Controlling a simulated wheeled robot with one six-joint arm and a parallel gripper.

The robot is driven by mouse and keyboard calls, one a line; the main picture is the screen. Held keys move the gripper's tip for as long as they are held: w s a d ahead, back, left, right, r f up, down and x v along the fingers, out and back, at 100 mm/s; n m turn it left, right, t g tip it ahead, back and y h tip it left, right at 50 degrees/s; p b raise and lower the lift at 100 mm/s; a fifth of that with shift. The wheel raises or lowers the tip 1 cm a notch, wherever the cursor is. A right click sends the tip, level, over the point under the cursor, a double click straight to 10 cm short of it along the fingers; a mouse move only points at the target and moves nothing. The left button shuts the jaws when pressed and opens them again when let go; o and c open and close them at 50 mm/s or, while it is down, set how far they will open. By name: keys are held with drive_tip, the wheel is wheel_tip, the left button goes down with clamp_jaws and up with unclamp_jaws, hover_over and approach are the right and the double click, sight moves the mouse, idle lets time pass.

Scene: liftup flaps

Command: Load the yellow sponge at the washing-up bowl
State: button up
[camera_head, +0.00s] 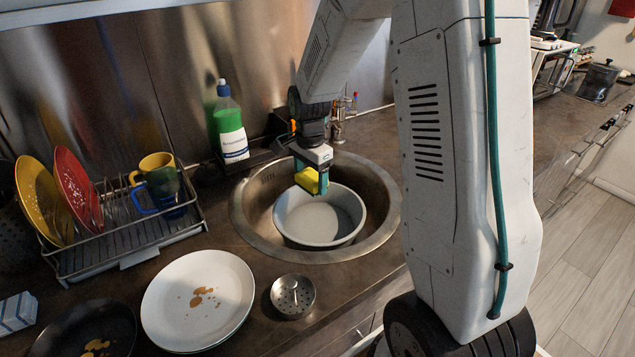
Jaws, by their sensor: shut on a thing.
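The yellow sponge (307,180) is between the fingers of my gripper (312,180), which is shut on it. My gripper holds it over the back left part of the washing-up bowl (345,238). The bowl is white and round, looks empty inside, and stands in the round metal sink (262,232). I cannot tell exactly how high the sponge is above the bowl. My arm comes down from above and hides part of the back of the sink.
A green soap bottle (230,130) stands behind the sink. A dish rack (130,238) with plates and mugs is at the left. Stained white plates (190,325), a metal strainer (293,296) and a dark pan (60,335) lie in front. A tap (338,122) stands behind the sink.

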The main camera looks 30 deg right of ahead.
drive_tip(key=shift+s+d+f+m, duration=0.2)
drive_tip(key=shift+s+d+m, duration=0.05)
drive_tip(key=shift+s+m, duration=0.3)
drive_tip(key=shift+s+d+f+m, duration=0.2)
drive_tip(key=shift+s+d+m, duration=0.05)
drive_tip(key=shift+s+m, duration=0.25)
drive_tip(key=shift+s+f, duration=0.1)
drive_tip(key=shift+f, duration=4.45)
drive_tip(key=shift+r, duration=0.1)
drive_tip(key=shift+r, duration=3.45)
drive_tip(key=shift+r, duration=0.1)
drive_tip(key=shift+r, duration=1.9)
